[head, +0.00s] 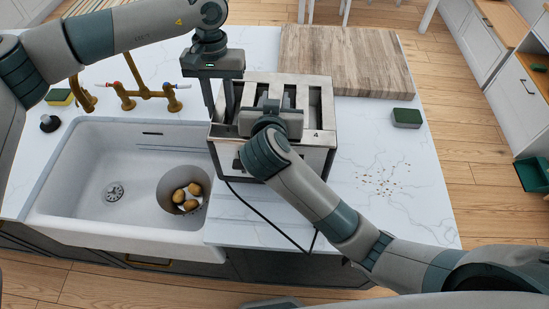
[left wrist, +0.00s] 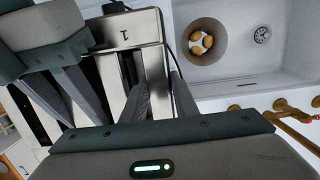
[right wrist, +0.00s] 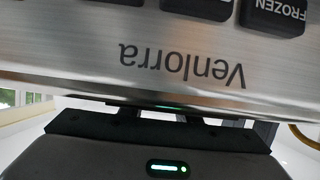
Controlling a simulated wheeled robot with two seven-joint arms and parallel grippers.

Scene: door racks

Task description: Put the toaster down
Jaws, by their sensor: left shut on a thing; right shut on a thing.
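The silver toaster (head: 318,150) is upright over the counter right beside the sink; I cannot tell whether its base touches the counter. Its slots face up. My left gripper (head: 225,115) is shut on its left wall, with one finger in a slot and one outside, as the left wrist view shows at the toaster's top (left wrist: 143,25). My right gripper (head: 276,98) is shut on the toaster's near upper edge; its fingertips are mostly hidden. In the right wrist view the toaster's front face (right wrist: 70,45) fills the upper part, with upside-down lettering and buttons.
The white sink (head: 75,190) on the left has a round basin holding several potatoes (head: 187,195). A wooden board (head: 345,60) lies behind the toaster. A green sponge (head: 406,118) and crumbs (head: 378,182) lie right. The black cord (head: 262,215) trails to the counter's front edge. Brass taps (head: 150,92) stand behind the sink.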

